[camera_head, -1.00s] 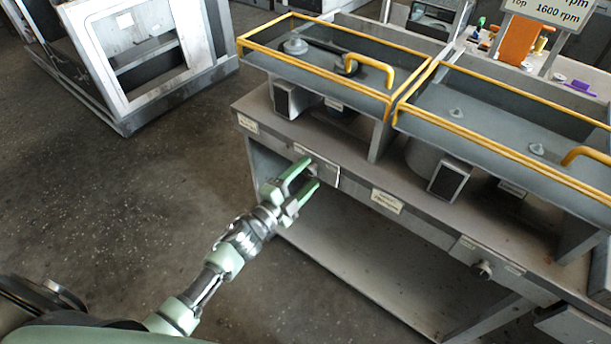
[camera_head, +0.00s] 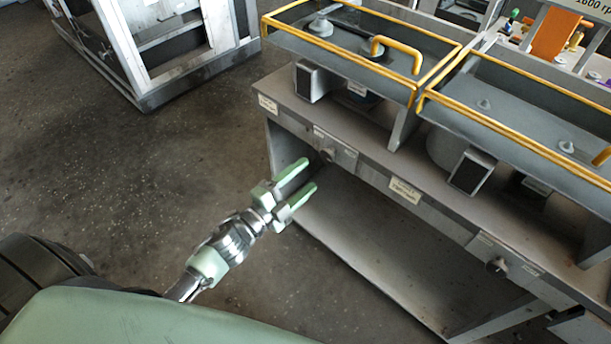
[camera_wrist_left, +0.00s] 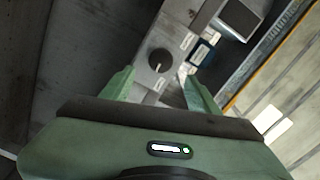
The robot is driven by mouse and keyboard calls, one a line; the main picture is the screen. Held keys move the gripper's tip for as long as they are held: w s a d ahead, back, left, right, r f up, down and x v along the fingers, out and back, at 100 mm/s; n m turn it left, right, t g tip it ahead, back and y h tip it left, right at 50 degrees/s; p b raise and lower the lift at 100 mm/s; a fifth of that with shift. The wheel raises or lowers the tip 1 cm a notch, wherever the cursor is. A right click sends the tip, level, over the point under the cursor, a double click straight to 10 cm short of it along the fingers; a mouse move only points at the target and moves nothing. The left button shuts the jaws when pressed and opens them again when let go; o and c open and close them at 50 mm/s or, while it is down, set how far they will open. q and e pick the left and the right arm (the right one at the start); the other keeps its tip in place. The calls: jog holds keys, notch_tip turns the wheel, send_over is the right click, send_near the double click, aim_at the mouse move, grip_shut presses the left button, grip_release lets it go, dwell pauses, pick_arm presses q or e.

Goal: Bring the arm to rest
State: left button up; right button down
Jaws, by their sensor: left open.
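My left gripper (camera_head: 303,177) has green fingers and is open and empty. In the head view it hangs in front of the grey bench (camera_head: 385,155), left of and below a dark round knob (camera_head: 327,155) on the bench's front panel. In the left wrist view the knob (camera_wrist_left: 160,62) shows beyond and between the two open fingers (camera_wrist_left: 158,88), with a visible gap to them. My right gripper is not in view.
Yellow-railed housings (camera_head: 345,45) with yellow handles stand on the bench. A second knob (camera_head: 497,265) sits farther right on its front. A white-framed cabinet (camera_head: 150,50) stands at the upper left. Open floor (camera_head: 150,170) lies left of the bench.

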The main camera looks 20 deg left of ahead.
pick_arm(q)
jog(key=shift+f, duration=0.1)
jog(key=s+a+f+n+g+y, duration=0.2)
jog(key=s+f+n, duration=0.15)
jog(key=f, duration=0.75)
jog(key=s+a+f+n+g+y, duration=0.25)
jog(key=s+f, duration=0.25)
jog(key=f, duration=0.5)
jog(key=s+a+f+n+g+y, duration=0.1)
jog(key=s+f+n+g, duration=0.3)
jog(key=f, duration=0.7)
jog(key=s+f+n+g, duration=0.1)
jog(key=s+f, duration=0.4)
jog(key=s, duration=0.5)
jog(key=s+d+f+n+g, duration=0.1)
jog(key=s+f+g, duration=0.3)
jog(key=s, duration=0.6)
jog(key=s+f+n+g, duration=0.2)
jog(key=s+f+n, duration=0.1)
jog(key=s+f, duration=0.4)
jog(key=s, duration=0.3)
jog(key=shift+d+y, duration=0.35)
jog(key=shift+d, duration=0.05)
jog(key=shift+g, duration=0.25)
